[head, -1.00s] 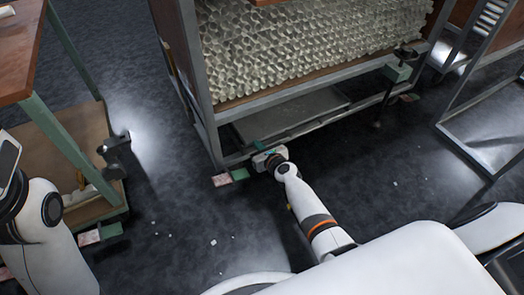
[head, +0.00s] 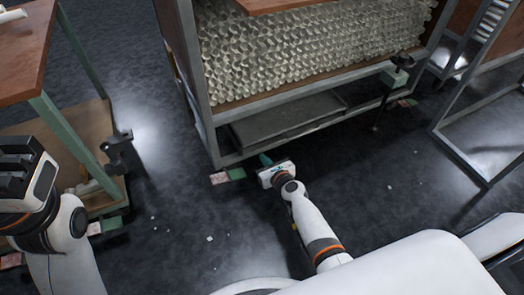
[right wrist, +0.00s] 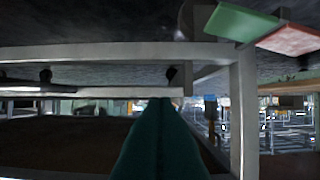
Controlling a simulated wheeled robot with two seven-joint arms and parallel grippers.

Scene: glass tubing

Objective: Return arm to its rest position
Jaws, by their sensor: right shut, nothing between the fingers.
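My right gripper (head: 266,160) is low in front of the metal rack (head: 215,135), near its lower front bar, with its arm reaching out from the bottom right. Its teal fingers are shut together with nothing between them; the shut fingers also fill the lower middle of the right wrist view (right wrist: 160,140). A gap of dark floor shows between the gripper and the rack's lower bar. My left gripper (head: 18,170) is at the left edge, dark and partly cut off, beside the wooden-topped table. Whether its jaws are open cannot be told.
Glass tubes (head: 310,45) fill the rack in a dense stack. A table (head: 35,60) with a green leg stands at left, with a lower shelf (head: 85,130). A metal frame (head: 450,150) stands at right. Dark floor (head: 180,240) with small white scraps lies open between.

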